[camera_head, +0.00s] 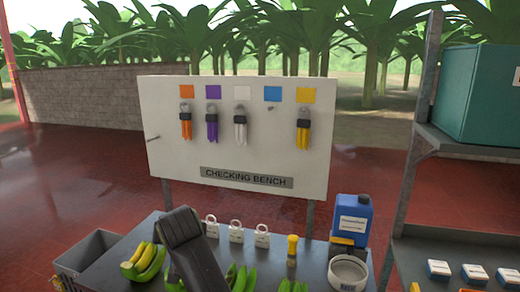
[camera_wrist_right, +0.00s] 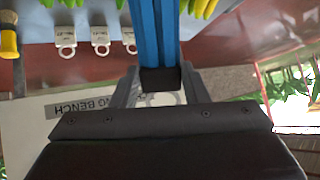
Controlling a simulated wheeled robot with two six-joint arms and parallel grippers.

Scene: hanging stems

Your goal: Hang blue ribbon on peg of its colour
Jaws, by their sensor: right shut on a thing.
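The blue ribbon (camera_wrist_right: 152,35) shows in the right wrist view, with a dark band and a pale ring at one end. My right gripper (camera_wrist_right: 160,82) is shut on it at the band. In the head view a dark part of my arm (camera_head: 190,250) stands over the bench; no ribbon or fingertips show there. The white board (camera_head: 235,150) carries a row of colour squares. Under the blue square (camera_head: 273,93) is a small bare peg (camera_head: 270,108). My left gripper is in neither view.
Orange (camera_head: 186,125), purple (camera_head: 212,125), white (camera_head: 240,125) and yellow (camera_head: 303,130) ribbons hang under their squares. A metal shelf (camera_head: 465,150) stands right.

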